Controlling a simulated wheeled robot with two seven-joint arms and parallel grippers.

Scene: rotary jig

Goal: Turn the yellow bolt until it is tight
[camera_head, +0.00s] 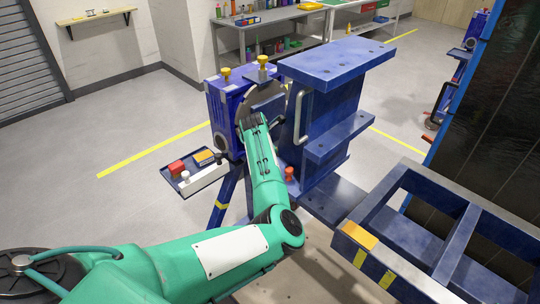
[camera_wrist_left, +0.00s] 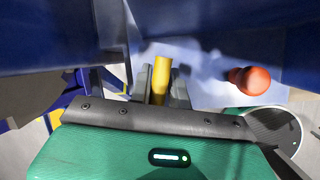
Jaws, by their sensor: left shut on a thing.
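In the left wrist view, the yellow bolt (camera_wrist_left: 161,74) stands between the two dark fingers of my left gripper (camera_wrist_left: 161,92), which is shut on it. Its lower part is hidden by the gripper body. In the head view, my left arm reaches in from the left to the blue rotary jig (camera_head: 312,70), and the held bolt and the fingertips are hidden behind the arm. My right gripper is not in view.
An orange-red knob (camera_head: 289,174) stands on the jig just right of my forearm; it also shows in the left wrist view (camera_wrist_left: 250,80). A small tray (camera_head: 177,184) with red and orange pieces is left of the arm. A blue frame (camera_head: 440,215) stands at the right.

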